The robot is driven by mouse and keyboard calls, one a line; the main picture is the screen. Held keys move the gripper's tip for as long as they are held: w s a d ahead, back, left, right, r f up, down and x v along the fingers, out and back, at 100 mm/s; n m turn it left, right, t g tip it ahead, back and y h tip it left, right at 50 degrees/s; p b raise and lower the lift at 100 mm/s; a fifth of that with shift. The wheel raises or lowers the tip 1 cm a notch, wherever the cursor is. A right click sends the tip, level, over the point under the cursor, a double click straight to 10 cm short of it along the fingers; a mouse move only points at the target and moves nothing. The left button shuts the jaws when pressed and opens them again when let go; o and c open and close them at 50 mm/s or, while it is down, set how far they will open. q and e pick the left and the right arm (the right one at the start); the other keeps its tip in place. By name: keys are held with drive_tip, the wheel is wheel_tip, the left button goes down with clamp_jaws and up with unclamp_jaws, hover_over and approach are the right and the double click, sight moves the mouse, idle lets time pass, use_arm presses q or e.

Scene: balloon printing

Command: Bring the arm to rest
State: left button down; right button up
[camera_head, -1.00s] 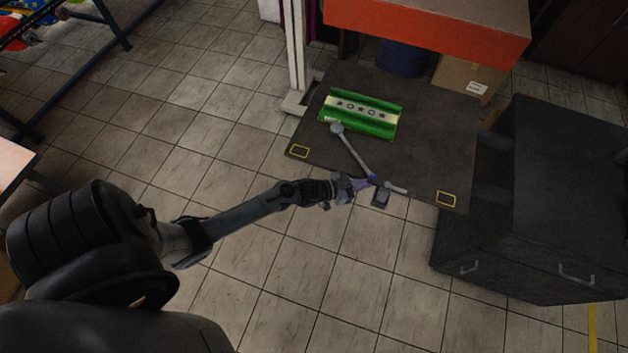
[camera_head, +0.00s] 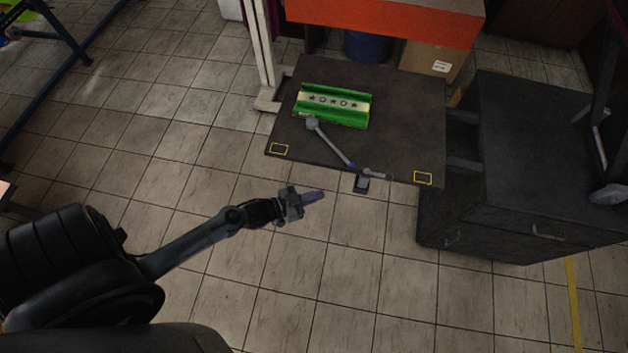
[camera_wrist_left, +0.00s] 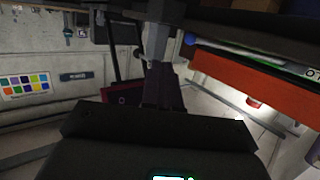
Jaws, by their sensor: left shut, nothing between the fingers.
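My left gripper (camera_head: 314,196) is shut and empty, its purple fingertips together. It hangs in front of the dark table (camera_head: 400,115), over the tiled floor, apart from the table edge. My left arm comes in from the lower left in the head view. My right gripper is not in view.
A dark drawer cabinet (camera_head: 540,160) stands at the right. An orange-fronted bench (camera_head: 390,22) is behind. The floor in front is clear.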

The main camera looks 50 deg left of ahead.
use_arm(q)
drive_tip(key=shift+s, duration=0.15)
idle(0.3)
drive_tip(key=s+d+r+n+g+y, duration=0.1)
drive_tip(key=s+d+r+g+y, duration=0.15)
drive_tip(key=d+r, duration=0.65)
drive_tip(key=s+a+r+n+g+y, duration=0.1)
drive_tip(key=s+a+r+g, duration=0.1)
drive_tip(key=s+g, duration=0.3)
drive_tip(key=s+a+r+g+y, duration=0.2)
drive_tip(key=s+g, duration=0.2)
drive_tip(key=s, duration=0.2)
wheel_tip(320, 180, up, 22)
drive_tip(key=p, duration=2.2)
drive_tip(key=shift+d, duration=0.3)
